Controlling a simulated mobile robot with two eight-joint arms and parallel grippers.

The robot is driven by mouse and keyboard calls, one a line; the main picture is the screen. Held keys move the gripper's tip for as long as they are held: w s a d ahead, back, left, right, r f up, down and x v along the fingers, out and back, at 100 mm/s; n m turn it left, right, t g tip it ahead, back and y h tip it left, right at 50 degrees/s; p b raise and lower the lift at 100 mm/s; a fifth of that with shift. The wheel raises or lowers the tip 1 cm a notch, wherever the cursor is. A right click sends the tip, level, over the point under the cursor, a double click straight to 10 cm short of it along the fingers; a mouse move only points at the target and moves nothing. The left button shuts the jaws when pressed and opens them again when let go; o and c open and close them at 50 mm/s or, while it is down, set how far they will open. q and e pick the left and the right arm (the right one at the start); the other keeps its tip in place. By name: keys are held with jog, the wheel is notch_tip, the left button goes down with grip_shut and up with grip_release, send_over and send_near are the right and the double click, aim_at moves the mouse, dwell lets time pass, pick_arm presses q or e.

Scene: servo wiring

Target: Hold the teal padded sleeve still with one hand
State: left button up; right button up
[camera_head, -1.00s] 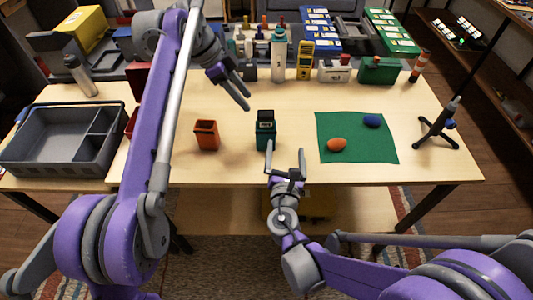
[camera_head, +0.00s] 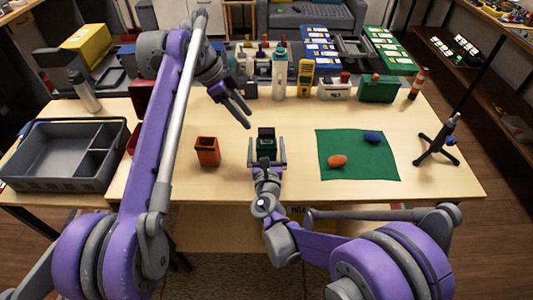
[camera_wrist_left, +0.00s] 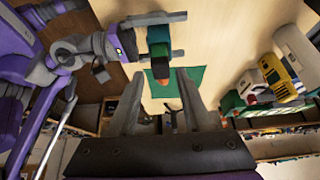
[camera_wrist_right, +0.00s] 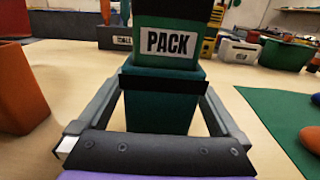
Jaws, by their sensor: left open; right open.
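The teal padded sleeve (camera_wrist_right: 160,108) stands upright on the table, with a dark green box marked PACK (camera_wrist_right: 170,38) in its top. In the head view the box (camera_head: 266,133) shows above the sleeve. My right gripper (camera_head: 267,152) is open, with one finger on each side of the sleeve. In the right wrist view the fingers flank it; whether they touch it I cannot tell. My left gripper (camera_head: 247,119) is open and empty, above the table, behind and left of the sleeve. The sleeve also shows in the left wrist view (camera_wrist_left: 159,49).
An orange cup (camera_head: 207,152) stands left of the sleeve. A green mat (camera_head: 365,170) with an orange (camera_head: 337,161) and a blue (camera_head: 373,137) rounded object lies to the right. A grey divided tray (camera_head: 62,188) is far left. Bottles and boxes line the back; a black stand (camera_head: 437,150) is at right.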

jog(key=shift+w, duration=0.3)
